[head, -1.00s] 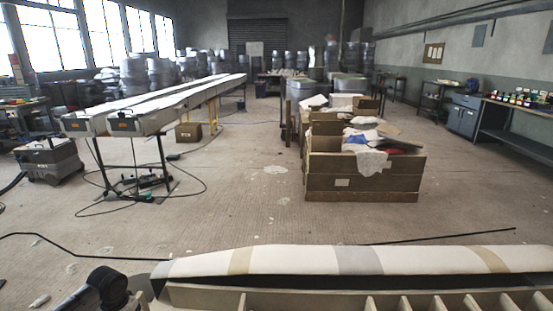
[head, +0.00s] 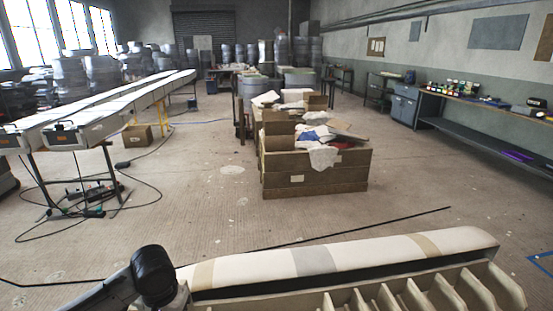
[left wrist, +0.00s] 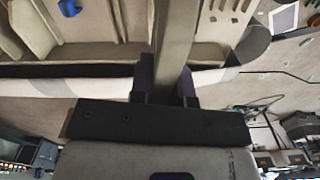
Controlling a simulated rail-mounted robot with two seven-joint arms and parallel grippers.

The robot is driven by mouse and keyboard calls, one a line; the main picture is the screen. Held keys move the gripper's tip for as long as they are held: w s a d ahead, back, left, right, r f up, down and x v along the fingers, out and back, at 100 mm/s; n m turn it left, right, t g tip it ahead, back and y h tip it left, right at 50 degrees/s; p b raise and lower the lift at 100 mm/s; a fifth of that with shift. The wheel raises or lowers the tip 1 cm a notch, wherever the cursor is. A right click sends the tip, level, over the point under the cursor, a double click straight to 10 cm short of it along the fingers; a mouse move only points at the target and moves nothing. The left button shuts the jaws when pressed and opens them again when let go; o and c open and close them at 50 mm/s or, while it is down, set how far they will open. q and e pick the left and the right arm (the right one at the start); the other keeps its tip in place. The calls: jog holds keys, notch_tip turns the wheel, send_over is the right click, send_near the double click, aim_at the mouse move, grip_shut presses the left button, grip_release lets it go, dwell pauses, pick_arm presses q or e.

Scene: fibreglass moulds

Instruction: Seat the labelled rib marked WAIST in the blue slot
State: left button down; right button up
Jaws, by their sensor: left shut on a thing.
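My left gripper (left wrist: 166,88) is shut on a long flat grey-beige piece (left wrist: 176,38), which looks like a rib, in the left wrist view. The piece runs up between the two dark fingers, and no label shows on it. Behind it lies the pale framework of the mould (left wrist: 110,54), with a small blue patch (left wrist: 69,8) at the top left. I cannot tell if the patch is the slot. In the head view the mould (head: 380,249) crosses the bottom right, with tan and grey bands and several cross ribs in front. My right gripper is not in view.
A wooden crate (head: 315,182) full of cloths and scraps stands on the floor beyond the mould. Long trestle tables (head: 100,120) stand at the left, with cables on the floor. A workbench (head: 480,139) lines the right wall.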

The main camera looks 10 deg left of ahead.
pick_arm(q)
jog(key=s+d+r+m+p, duration=0.1)
jog(key=s+d+r+p, duration=0.4)
jog(key=d+r, duration=0.65)
jog(key=s+r+p, duration=0.2)
jog(key=r+p, duration=0.9)
jog(key=p, duration=0.1)
jog(key=s+a+r+p, duration=0.1)
jog(key=s+r+p, duration=0.2)
jog(key=r+p, duration=0.9)
jog(key=s+a+r+p, duration=0.1)
jog(key=s+r+p, duration=0.2)
jog(key=r+p, duration=0.8)
jog(key=shift+s+r+p, duration=0.15)
jog(key=shift+s+p, duration=0.05)
jog(key=shift+p, duration=0.6)
